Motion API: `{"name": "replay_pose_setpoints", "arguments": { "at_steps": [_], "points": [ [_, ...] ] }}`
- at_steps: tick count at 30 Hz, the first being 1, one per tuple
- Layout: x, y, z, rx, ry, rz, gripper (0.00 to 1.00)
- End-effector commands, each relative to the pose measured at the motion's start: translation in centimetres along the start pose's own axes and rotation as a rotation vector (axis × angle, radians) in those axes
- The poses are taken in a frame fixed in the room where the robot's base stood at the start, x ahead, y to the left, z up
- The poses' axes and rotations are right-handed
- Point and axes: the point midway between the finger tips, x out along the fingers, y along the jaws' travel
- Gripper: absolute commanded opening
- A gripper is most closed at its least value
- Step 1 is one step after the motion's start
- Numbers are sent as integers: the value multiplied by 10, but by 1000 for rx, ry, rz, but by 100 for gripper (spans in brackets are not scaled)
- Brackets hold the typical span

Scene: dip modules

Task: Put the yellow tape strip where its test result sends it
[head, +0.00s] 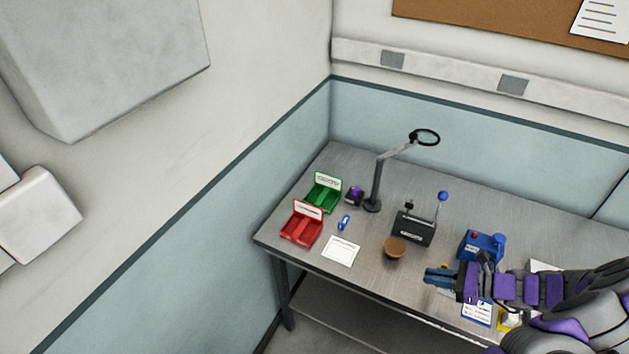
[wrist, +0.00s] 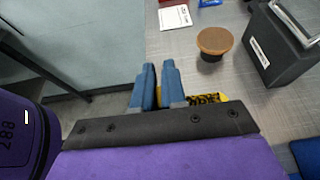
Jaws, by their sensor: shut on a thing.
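My gripper (wrist: 158,72) has blue fingers and is shut on the yellow tape strip (wrist: 207,99). The strip has black markings and sticks out to the right behind the fingers in the wrist view; the rest is hidden by the fingers and the gripper body. In the head view my gripper (head: 436,277) is over the front right part of the bench. A green bin (head: 323,194) and a red bin (head: 301,226) with labelled backs stand at the left end. The labels are too small to read.
A black box (head: 412,231) with a handle, a round brown-topped object (head: 395,247) and a blue device (head: 482,246) with a red button stand on the metal bench (head: 340,286). A magnifier lamp (head: 377,180) rises behind. A white card (head: 341,251) lies near the front left.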

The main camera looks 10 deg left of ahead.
Motion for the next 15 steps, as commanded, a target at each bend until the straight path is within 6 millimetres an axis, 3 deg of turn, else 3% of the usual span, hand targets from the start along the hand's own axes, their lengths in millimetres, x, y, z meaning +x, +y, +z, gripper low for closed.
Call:
{"name": "replay_pose_setpoints", "arguments": {
  "at_steps": [5,8,11,15],
  "points": [
    [1,-2,3,1,0,-4,0],
    [5,-12,14,10,1,-25,0],
    [13,-32,38,28,3,-73,0],
    [26,-68,88,66,3,-176,0]
  ]
}}
